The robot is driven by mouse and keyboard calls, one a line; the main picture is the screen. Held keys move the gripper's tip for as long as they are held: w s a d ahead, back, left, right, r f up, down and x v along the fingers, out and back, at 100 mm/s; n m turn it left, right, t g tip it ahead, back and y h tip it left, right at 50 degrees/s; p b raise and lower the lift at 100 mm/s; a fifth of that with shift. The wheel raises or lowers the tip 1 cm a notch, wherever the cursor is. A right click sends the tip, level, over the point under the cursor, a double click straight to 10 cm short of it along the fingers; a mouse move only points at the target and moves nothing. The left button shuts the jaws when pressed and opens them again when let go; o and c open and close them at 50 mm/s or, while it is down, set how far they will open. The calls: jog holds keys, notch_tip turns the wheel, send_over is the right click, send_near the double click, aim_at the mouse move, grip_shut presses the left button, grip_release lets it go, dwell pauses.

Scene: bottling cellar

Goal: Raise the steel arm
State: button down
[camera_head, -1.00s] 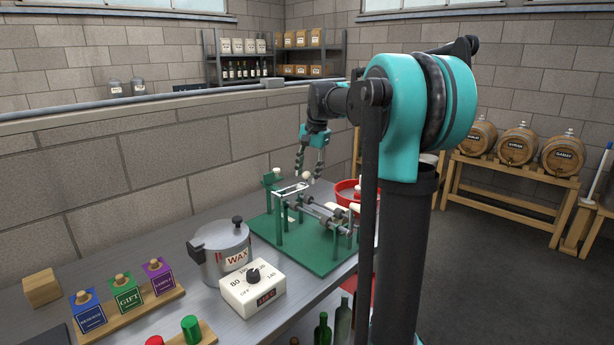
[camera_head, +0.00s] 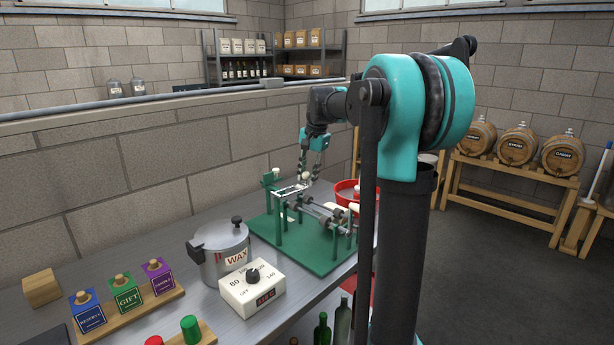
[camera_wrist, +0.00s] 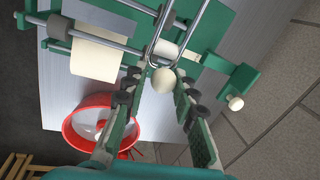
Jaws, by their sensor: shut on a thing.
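The steel arm (camera_head: 290,190) is a bright U-shaped rod on the green bench machine (camera_head: 322,258). It lies low, close to level, and ends in a round cream knob (camera_wrist: 164,80). In the wrist view the arm's rods (camera_wrist: 193,25) run up from the knob. My gripper (camera_head: 307,180) points down over the machine, its fingers shut on the knob. The fingertips cover part of the knob in the head view.
A cream roll (camera_wrist: 93,58) sits on the machine's shaft beside the arm. A red bucket (camera_head: 346,190) stands just behind the machine. The wax pot (camera_head: 222,255) and a white dial box (camera_head: 252,288) are in front on the bench.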

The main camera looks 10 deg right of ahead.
jog(key=shift+a+r, duration=0.2)
jog(key=shift+a, duration=0.2)
jog(key=shift+s+a+r+t+h, duration=0.15)
jog(key=shift+r+t+h, duration=0.15)
jog(key=shift+r+h, duration=0.1)
jog(key=shift+s+a+r+t+h, duration=0.1)
jog(key=shift+a+r+t+h, duration=0.05)
jog(key=shift+r+t+h, duration=0.2)
jog(key=s+a+r+n+t+h, duration=0.1)
jog(key=s+a+r+t+h, duration=0.2)
jog(key=s+a+t+h, duration=0.2)
jog(key=s+a+r+n+t+h, duration=0.1)
jog(key=s+a+r+t+h, duration=0.2)
jog(key=s+a+t+h, duration=0.2)
jog(key=shift+s+a+r+n+t+h, duration=0.35)
jog(key=shift+a+t+h, duration=0.9)
jog(key=shift+a+h, duration=0.85)
